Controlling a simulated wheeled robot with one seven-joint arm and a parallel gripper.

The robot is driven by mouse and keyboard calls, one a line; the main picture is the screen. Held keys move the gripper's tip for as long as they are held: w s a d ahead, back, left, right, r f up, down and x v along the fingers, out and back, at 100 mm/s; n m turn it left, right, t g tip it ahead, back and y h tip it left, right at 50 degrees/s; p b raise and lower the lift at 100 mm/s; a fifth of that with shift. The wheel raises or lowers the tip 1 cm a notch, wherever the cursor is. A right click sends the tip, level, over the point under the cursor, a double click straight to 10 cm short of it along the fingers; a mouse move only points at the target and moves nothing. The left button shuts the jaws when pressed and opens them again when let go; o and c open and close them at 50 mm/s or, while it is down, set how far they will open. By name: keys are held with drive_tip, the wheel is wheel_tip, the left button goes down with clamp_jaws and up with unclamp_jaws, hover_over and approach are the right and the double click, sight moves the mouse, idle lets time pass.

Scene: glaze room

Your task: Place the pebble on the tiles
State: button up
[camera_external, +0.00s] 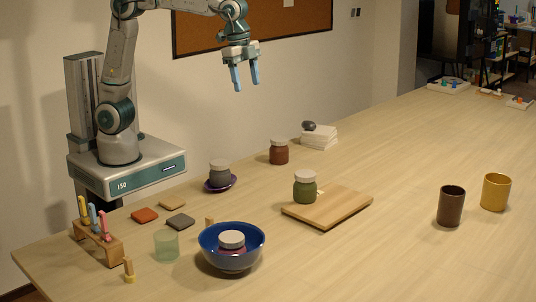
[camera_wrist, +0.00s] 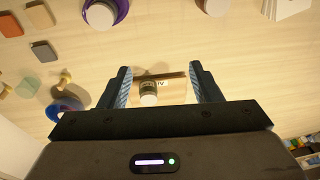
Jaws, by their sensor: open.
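The pebble (camera_external: 309,126) is dark grey and smooth. It rests on top of a short stack of white square tiles (camera_external: 319,142) near the wall side of the table. The white tiles also show at the top right edge of the wrist view (camera_wrist: 286,8), where I cannot make out the pebble. My gripper (camera_external: 246,86) is open and empty, high above the table, left of the stack in the external view and well apart from it. In the wrist view its fingers (camera_wrist: 160,70) stand wide apart, with the wooden board far below between them.
A green jar (camera_external: 305,187) stands on the wooden board (camera_external: 340,211). A red-brown jar (camera_external: 279,152) stands left of the stack; a grey jar (camera_external: 220,173) sits on a purple saucer. A blue bowl (camera_external: 245,237), three coloured squares (camera_external: 180,222) and two cups (camera_external: 451,206) stand farther off.

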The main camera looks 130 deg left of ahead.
drive_tip(key=s+d+f+t, duration=0.1)
drive_tip(key=s+d+f, duration=0.3)
drive_tip(key=s+d, duration=0.5)
drive_tip(key=s+d+f+h, duration=0.1)
drive_tip(key=s+d+f, duration=0.4)
drive_tip(key=s+d, duration=0.5)
drive_tip(key=shift+s+d+t, duration=0.2)
drive_tip(key=shift+d+t, duration=0.2)
drive_tip(key=shift+d, duration=0.25)
